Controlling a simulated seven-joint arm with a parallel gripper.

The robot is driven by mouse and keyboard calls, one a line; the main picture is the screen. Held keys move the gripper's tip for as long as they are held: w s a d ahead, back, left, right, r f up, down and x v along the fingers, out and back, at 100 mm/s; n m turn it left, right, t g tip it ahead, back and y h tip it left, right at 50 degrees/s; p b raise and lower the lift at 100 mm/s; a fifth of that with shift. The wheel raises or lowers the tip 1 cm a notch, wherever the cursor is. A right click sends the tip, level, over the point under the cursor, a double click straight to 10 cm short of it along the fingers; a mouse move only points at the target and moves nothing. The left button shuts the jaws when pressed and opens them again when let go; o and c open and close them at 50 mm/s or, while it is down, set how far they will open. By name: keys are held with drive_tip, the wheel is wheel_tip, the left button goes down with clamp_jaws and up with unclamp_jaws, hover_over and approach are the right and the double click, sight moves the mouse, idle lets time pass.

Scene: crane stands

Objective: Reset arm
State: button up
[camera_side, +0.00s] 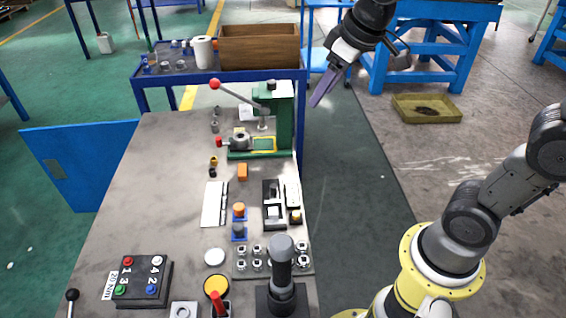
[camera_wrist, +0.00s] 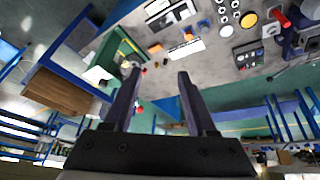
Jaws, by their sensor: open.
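My gripper (camera_side: 323,90) is raised in the air at the upper right of the side view, beyond the right edge of the workbench (camera_side: 155,180) and clear of it. Its purple-grey fingers point down and to the left. In the wrist view the two fingers of my gripper (camera_wrist: 159,75) stand apart with nothing between them. The green press (camera_side: 285,120) with its red-knobbed lever is the nearest tall thing on the bench, to the left of the fingers and apart from them.
A wooden box (camera_side: 260,47) and a paper roll (camera_side: 202,52) stand on a blue bench behind. A black button box (camera_side: 142,281) and a dark upright post (camera_side: 281,270) stand at the bench front. A yellow tray (camera_side: 427,108) lies on the floor.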

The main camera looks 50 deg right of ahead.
drive_tip(key=s+f+m, duration=0.1)
drive_tip(key=s+f, duration=0.3)
drive_tip(key=s, duration=1.2)
drive_tip(key=shift+f+m+t, duration=0.15)
drive_tip(key=shift+m+t, duration=0.15)
